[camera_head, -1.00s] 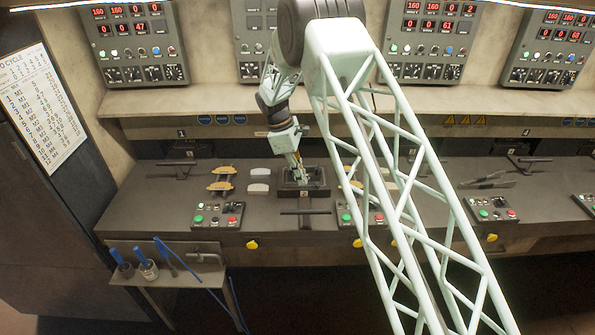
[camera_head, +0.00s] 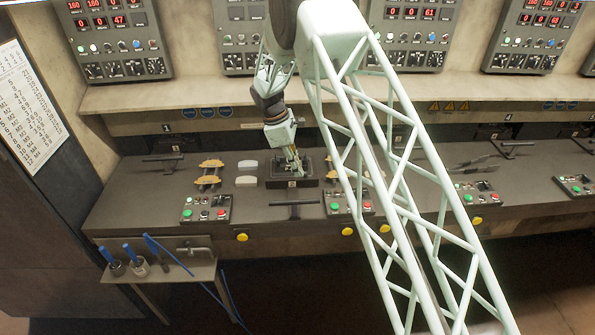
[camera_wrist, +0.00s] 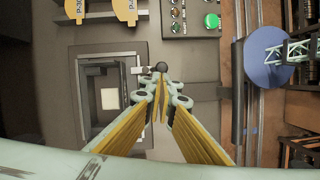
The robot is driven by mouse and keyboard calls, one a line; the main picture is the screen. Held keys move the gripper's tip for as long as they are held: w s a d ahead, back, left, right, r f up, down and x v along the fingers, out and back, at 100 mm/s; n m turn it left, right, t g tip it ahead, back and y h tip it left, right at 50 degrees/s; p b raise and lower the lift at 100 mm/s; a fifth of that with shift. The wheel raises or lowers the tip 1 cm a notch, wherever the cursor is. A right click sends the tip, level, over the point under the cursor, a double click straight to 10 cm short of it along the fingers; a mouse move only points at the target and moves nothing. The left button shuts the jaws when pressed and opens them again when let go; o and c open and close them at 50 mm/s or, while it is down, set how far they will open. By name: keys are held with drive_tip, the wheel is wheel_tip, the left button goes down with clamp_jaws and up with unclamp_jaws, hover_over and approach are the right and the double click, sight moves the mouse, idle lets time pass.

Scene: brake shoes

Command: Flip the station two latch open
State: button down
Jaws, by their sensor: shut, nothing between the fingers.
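The station two fixture (camera_head: 279,184) is a dark square frame on the bench, with a plate marked 2 on its front. It also shows in the wrist view (camera_wrist: 142,50), with a pale square block (camera_wrist: 109,98) inside its well. A small black ball knob (camera_wrist: 162,66), which looks like the latch's end, stands at the fixture's front edge, just beyond my fingertips. My gripper (camera_wrist: 160,90) is shut and empty, its tips close to the knob; I cannot tell if they touch. In the head view my gripper (camera_head: 297,172) points down at the fixture. The latch's hinge is hidden.
A dark T-shaped handle (camera_head: 294,204) stands in front of the fixture. Button boxes (camera_head: 206,209) flank it, another (camera_head: 348,203) on the right. Yellow brake shoes (camera_head: 209,179) and pale blocks (camera_head: 247,181) lie left. A tool shelf (camera_head: 190,273) stands front left.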

sight(307, 176)
drive_tip(key=shift+s+d+n+b, duration=0.25)
drive_tip(key=shift+n+b, duration=0.15)
drive_tip(key=shift+n, duration=0.5)
drive_tip(key=n, duration=0.1)
drive_tip(key=d+n+t+b, duration=0.1)
drive_tip(key=n, duration=0.1)
drive_tip(key=shift+s+n, duration=0.3)
drive_tip(key=shift+s, duration=0.05)
drive_tip(key=n, duration=0.1)
drive_tip(key=d+n+t, duration=0.1)
drive_tip(key=n, duration=0.1)
drive_tip(key=n+y+p, duration=0.1)
drive_tip(key=shift+s+d+r+t, duration=0.1)
drive_tip(key=shift+d+t, duration=0.15)
drive_tip(key=shift+t, duration=0.05)
drive_tip(key=n, duration=0.1)
drive_tip(key=d+n+p, duration=0.1)
drive_tip(key=shift+n+y, duration=0.3)
drive_tip(key=shift+n, duration=0.1)
drive_tip(key=shift+w+d+p, duration=0.15)
drive_tip(key=shift+w+p, duration=0.05)
drive_tip(key=shift+p, duration=0.2)
drive_tip(key=shift+w+d+p, duration=0.35)
drive_tip(key=shift+d+p, duration=0.15)
drive_tip(key=shift+p, duration=0.05)
drive_tip(key=shift+w+d, duration=0.1)
drive_tip(key=shift+s, duration=0.2)
